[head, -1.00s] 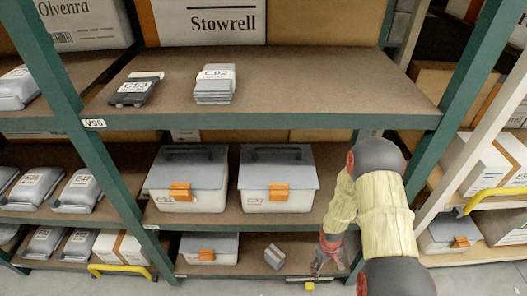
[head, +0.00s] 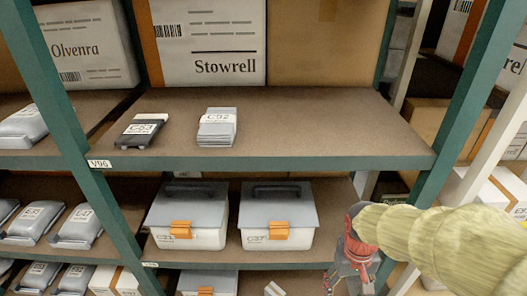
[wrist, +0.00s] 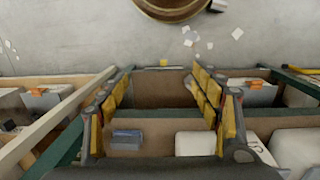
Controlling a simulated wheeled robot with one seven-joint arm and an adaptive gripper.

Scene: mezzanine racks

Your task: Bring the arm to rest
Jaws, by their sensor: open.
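My gripper (head: 348,282) hangs at the right end of the middle shelf in the head view, in front of the rack, beside the case C37 (head: 277,232). In the wrist view my gripper (wrist: 162,86) has its yellow-padded fingers spread wide, with nothing between them. My pale yellow arm reaches in from the right edge of the head view.
The upper shelf (head: 300,125) holds a dark item C53 (head: 139,131) and a grey stack C92 (head: 217,128). Case C21 (head: 187,228) stands left of C37. A green rack post (head: 452,125) stands close to my arm. Scraps lie on the floor (wrist: 80,40).

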